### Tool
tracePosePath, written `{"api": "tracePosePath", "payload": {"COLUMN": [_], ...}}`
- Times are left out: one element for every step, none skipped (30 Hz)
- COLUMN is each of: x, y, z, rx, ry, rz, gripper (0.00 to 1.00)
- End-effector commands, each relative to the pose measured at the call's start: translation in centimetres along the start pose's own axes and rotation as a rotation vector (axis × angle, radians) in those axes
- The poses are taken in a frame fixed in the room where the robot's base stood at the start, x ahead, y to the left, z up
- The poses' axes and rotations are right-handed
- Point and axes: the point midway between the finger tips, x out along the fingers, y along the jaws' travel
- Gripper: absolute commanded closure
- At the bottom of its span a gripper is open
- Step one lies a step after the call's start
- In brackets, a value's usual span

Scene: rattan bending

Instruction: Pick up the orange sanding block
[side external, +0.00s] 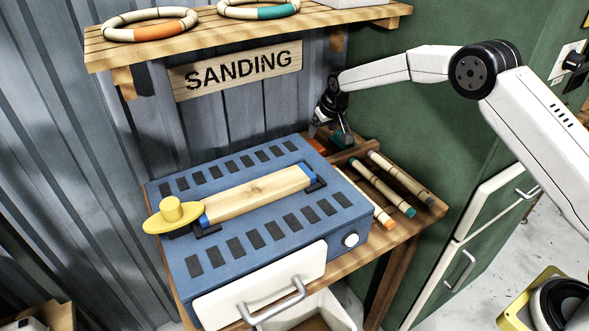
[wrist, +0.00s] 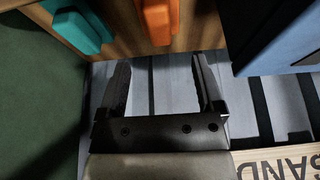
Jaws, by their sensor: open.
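The orange sanding block (side external: 317,146) lies at the back of the wooden bench, just right of the blue machine. In the wrist view the orange block (wrist: 160,18) is at the top edge, cut off by the frame. My gripper (wrist: 159,60) is open and empty, and the block lines up with the gap between its fingers, beyond their tips. In the side view my gripper (side external: 327,124) is at the back of the bench near the block, partly in front of the wall; its fingers are small and dark there.
A teal block (side external: 343,138) is beside the orange one, to its right; it also shows in the wrist view (wrist: 78,28). The blue machine (side external: 215,165) holds a wooden bar. Several rods (side external: 385,185) lie at the bench's right. A shelf (side external: 330,18) hangs above.

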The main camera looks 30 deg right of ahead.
Motion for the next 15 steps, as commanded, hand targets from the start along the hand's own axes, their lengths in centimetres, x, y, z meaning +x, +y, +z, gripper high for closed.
{"api": "tracePosePath", "payload": {"x": [0.3, 0.3, 0.4, 0.4, 0.5, 0.5, 0.5, 0.5, 0.5, 0.6, 0.7, 0.9, 1.1, 1.2, 1.5], "y": [0.0, 0.0, 0.0, 0.0, 0.0, 0.0, 0.0, 0.0, 0.0, 0.0, 0.0, 0.0, 0.0, 0.0, 0.0], "z": [-0.1, -0.2, -0.3, -0.3, -0.3, -0.3, -0.3, -0.3, -0.3, -0.3, -0.3, -0.3, -0.3, -0.3, -0.3], "rx": [0.000, 0.000, 0.000, 0.000, 0.000, 0.000, 0.000, 0.000, 0.000, 0.000, 0.000, 0.000, 0.000, 0.000, 0.000], "ry": [0.001, 0.003, 0.004, 0.004, 0.004, 0.004, 0.004, 0.003, 0.003, 0.003, 0.003, 0.002, 0.002, 0.003, 0.003], "rz": [0.000, 0.000, 0.000, 0.000, 0.000, 0.000, 0.000, 0.000, 0.000, 0.000, 0.000, 0.000, 0.000, 0.000, 0.000], "gripper": [0.15, 0.15, 0.15, 0.15, 0.15, 0.15, 0.15, 0.15, 0.15, 0.15, 0.15, 0.15, 0.15, 0.15, 0.15]}}
